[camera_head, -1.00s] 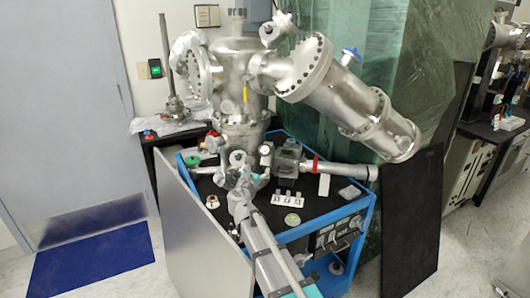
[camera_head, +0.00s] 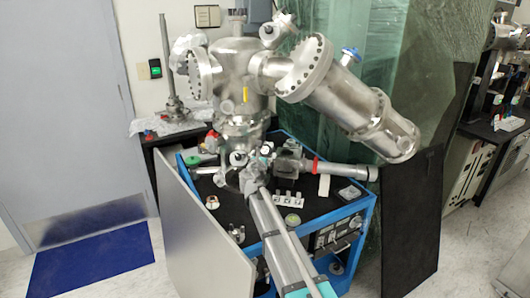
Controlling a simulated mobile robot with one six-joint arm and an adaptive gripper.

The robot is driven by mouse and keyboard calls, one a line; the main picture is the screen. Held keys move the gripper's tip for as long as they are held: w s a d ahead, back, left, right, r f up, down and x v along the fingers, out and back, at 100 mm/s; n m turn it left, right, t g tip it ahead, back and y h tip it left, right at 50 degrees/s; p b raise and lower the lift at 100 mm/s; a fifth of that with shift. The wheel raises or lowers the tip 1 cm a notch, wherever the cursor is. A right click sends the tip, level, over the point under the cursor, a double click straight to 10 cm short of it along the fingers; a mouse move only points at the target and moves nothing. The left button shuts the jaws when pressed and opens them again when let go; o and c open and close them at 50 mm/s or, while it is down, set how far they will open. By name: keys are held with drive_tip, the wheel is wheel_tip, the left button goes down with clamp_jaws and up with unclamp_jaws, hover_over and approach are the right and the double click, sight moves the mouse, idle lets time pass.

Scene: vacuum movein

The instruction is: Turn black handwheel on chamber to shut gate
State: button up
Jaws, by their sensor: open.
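The steel vacuum chamber (camera_head: 238,75) stands upright on the cart, with large bolted flanges to its left and right.
The blue-framed cart (camera_head: 366,222) has a dark top with several small parts on it. A pipe with a red ring (camera_head: 345,171) runs right from the chamber. A grey panel (camera_head: 195,230) leans at the left and a black panel (camera_head: 412,225) at the right.

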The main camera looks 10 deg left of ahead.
drive_tip(key=shift+w+d, duration=0.15)
drive_tip(key=shift+w, duration=1.2)
drive_tip(key=c, duration=1)
